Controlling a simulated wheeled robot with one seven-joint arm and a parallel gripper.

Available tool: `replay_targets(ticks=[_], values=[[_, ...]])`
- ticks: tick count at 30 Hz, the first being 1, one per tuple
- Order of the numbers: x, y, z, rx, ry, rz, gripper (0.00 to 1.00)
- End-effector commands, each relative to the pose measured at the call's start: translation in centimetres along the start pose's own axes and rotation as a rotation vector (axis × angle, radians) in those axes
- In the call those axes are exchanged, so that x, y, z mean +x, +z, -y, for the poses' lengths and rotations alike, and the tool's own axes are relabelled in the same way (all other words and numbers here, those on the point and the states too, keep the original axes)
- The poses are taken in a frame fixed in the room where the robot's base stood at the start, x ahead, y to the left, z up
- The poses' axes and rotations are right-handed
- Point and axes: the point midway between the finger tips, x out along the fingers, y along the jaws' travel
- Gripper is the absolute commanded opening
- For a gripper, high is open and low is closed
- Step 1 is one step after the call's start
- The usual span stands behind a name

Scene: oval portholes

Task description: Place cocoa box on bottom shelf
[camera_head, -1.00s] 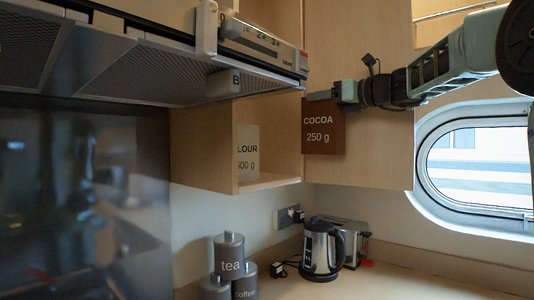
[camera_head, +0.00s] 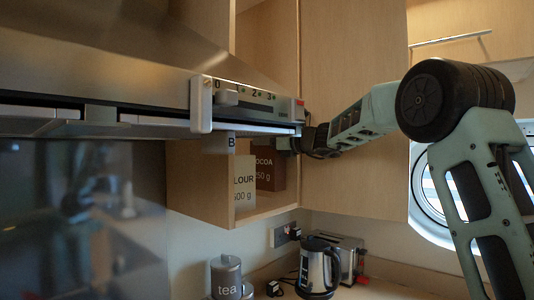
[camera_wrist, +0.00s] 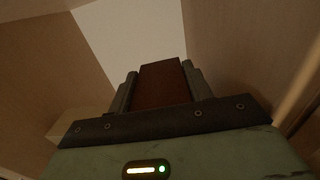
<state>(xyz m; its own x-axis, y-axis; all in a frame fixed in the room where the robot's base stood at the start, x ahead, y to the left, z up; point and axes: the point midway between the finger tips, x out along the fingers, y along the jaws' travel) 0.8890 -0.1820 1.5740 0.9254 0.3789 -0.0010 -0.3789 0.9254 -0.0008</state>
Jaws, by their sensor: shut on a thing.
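The brown cocoa box (camera_head: 268,172) is inside the open cabinet, above or on its bottom shelf (camera_head: 268,207), behind and right of the pale flour box (camera_head: 243,186). It looks upright. Whether its base touches the shelf I cannot tell. My gripper (camera_head: 285,144) reaches in from the right and is shut on the top of the cocoa box. In the wrist view the box (camera_wrist: 161,84) sits between the two fingers of my gripper (camera_wrist: 162,92). The flour box hides part of the shelf.
The range hood (camera_head: 150,115) crosses close on the left, in front of the cabinet's upper part. The cabinet door (camera_head: 355,120) stands on the right beside my arm. A kettle (camera_head: 318,268), a toaster (camera_head: 350,255) and a tea canister (camera_head: 226,275) are on the counter below.

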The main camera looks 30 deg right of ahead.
Motion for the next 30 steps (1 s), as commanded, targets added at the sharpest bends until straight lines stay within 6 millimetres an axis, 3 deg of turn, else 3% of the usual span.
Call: replay_targets(ticks=[7,22,23,24,25,30], values=[[0.0,-3.2,0.0,0.005,0.0,-0.001,0.02],[0.3,-4.2,0.0,0.0,0.001,0.003,0.02],[0.4,-4.3,0.0,0.0,0.0,0.001,0.53],[0.4,-4.2,0.0,0.0,0.0,0.001,0.64],[0.4,-4.2,0.0,0.001,0.0,0.001,0.72],[0.4,-4.2,0.0,0.001,0.0,0.001,0.72]])
